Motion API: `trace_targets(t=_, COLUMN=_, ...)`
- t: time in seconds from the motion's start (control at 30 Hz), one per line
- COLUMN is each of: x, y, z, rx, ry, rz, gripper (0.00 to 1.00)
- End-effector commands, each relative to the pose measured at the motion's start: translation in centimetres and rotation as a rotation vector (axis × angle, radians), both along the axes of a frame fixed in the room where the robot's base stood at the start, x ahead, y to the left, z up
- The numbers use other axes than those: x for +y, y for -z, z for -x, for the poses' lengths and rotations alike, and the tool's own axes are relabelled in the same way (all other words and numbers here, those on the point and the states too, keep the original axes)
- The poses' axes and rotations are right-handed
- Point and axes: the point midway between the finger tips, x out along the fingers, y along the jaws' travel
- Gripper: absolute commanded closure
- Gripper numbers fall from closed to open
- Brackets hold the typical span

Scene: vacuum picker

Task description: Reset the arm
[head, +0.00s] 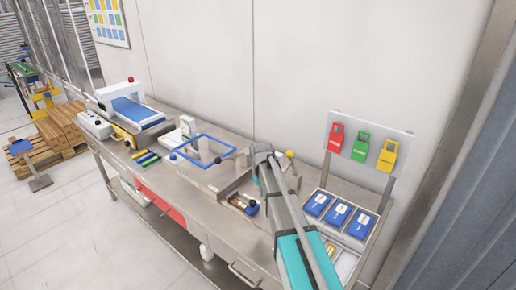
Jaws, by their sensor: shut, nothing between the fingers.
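My arm (293,236) rises from the bottom of the head view as a teal and grey link. Its grey far end (262,152) stands over the workbench (215,226), right of the blue frame. I cannot make out my gripper's fingers; they are not visible past the arm. The arm hides part of the bench behind it.
A blue square frame (222,139) stands left of the arm. A white machine with a blue belt (135,108) sits at the bench's left.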

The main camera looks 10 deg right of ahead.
Motion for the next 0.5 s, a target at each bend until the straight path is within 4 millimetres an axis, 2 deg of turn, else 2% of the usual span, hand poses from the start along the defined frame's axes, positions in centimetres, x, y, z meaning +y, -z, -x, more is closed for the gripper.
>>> trace_targets(t=0.17, x=0.1, y=0.0, z=2.6, rx=0.0, ry=0.014, rz=0.0, gripper=1.0)
trace_targets(t=0.27, x=0.2, y=0.0, z=5.4, rx=0.0, ry=0.033, rz=0.0, gripper=1.0)
trace_targets(t=0.5, x=0.5, y=0.0, z=14.3, rx=0.0, ry=0.097, rz=0.001, gripper=1.0)
